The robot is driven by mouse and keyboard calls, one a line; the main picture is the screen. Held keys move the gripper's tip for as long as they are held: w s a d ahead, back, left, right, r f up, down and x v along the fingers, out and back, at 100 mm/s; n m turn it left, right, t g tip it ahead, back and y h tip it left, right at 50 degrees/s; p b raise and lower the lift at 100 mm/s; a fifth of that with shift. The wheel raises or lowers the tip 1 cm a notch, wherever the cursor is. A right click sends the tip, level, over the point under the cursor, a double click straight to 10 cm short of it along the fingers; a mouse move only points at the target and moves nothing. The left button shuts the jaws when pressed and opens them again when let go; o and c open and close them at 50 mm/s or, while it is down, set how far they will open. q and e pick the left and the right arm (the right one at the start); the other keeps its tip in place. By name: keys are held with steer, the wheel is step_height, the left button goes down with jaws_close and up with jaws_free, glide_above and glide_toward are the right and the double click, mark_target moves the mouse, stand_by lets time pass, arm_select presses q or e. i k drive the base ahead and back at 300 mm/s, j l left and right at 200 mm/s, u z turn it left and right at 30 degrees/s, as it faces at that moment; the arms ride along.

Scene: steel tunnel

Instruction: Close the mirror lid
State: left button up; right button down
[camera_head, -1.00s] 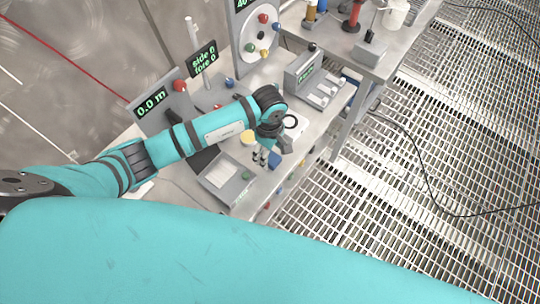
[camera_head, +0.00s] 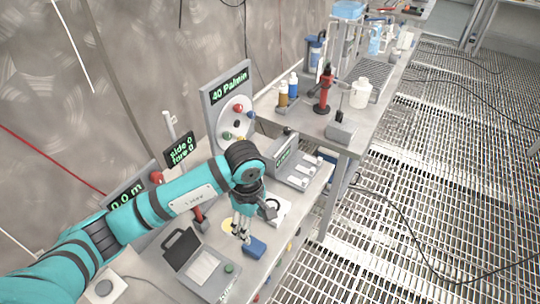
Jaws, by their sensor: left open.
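A grey case (camera_head: 222,283) lies on the near bench with a white panel inside. Its dark lid (camera_head: 180,248) with a handle cut-out stands open at its left. This looks like the mirror lid, but I see no clear reflection. My left gripper (camera_head: 241,233) is open and points down, to the upper right of the case and apart from the lid. My right gripper is not in view.
A grey box with switches (camera_head: 293,167) and a dial panel (camera_head: 230,110) stand behind the gripper. Colored knobs line the bench's front edge. A second bench holds a red stand (camera_head: 325,92) and white jug (camera_head: 361,93). Grated floor (camera_head: 440,180) lies right.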

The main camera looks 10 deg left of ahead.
mark_target(177, 254)
steer(key=k+l, duration=0.2)
steer(key=k, duration=0.3)
steer(key=k+l, duration=0.2)
steer(key=k, duration=0.25)
